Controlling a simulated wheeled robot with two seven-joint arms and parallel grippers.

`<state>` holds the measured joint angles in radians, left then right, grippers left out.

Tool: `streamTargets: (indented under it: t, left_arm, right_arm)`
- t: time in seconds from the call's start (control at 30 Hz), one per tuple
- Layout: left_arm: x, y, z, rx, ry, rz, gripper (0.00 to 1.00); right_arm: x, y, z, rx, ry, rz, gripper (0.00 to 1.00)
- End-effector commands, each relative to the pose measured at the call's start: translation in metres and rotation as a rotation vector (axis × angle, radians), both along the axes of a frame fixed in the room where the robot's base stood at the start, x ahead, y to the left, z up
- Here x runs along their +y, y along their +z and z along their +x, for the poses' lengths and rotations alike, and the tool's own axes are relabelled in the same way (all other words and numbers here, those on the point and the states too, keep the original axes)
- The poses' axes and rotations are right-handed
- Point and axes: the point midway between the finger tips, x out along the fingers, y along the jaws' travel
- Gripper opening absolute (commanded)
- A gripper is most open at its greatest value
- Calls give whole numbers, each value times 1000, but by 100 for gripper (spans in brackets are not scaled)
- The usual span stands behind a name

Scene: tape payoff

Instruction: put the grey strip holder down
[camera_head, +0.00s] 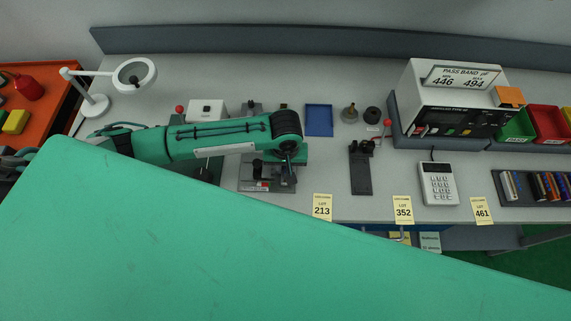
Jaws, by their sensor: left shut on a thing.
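My left arm comes in from the left, and its gripper (288,152) points down over a grey metal fixture (250,184) near the middle of the bench. The left gripper is shut on a small grey piece (289,163), which looks like the grey strip holder. The wrist hides much of it, and I cannot tell whether it touches the fixture below. The fixture has a black knob at its left part. My right gripper is out of view.
A blue tray (319,120) and a dark upright-plate fixture (360,172) stand right of the gripper. A white lamp (94,104) stands left. Bench between fixtures is clear.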

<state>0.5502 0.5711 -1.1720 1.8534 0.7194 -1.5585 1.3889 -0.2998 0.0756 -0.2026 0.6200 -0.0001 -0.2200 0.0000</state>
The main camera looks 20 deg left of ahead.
Motion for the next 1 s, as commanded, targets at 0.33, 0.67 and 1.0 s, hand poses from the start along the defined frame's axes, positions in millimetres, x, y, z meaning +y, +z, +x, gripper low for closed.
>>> streamTargets:
  t: [0.33, 0.67, 1.0]
  left_arm:
    - [-1, -3, 0, 1, -1, -1, 0]
    - [0, -4, 0, 0, -1, -1, 41]
    - [-1, 20, 0, -2, -2, -4, 41]
  right_arm:
    - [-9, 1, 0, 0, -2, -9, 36]
    - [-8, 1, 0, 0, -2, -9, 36]
    - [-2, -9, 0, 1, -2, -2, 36]
